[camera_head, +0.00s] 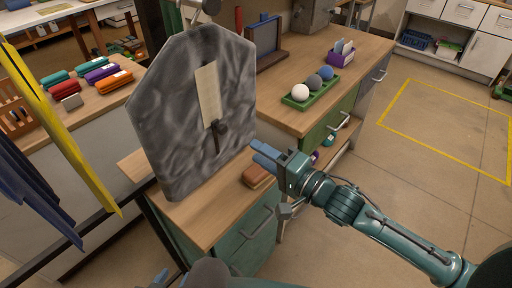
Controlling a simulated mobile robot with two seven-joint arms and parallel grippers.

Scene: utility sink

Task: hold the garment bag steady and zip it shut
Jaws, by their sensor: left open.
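The grey garment bag (180,125) hangs upright from a hook at the left of centre, in front of the wooden counter. Its front has a long opening (207,92), wide at the top and showing a beige inside. A dark zip slider (217,128) sits at the lower end of the opening, with a dark line running down below it. My right gripper (264,154), with blue fingers, is to the right of the bag's lower part, apart from the slider. The gap between its fingers is unclear. My left gripper's fingers do not show.
A brown block (257,177) lies on the counter below my right gripper. A green tray (310,95) with balls and a purple holder (340,55) stand farther back. Folded cloths (102,72) lie at left. Yellow and blue hanging cloths fill the left edge.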

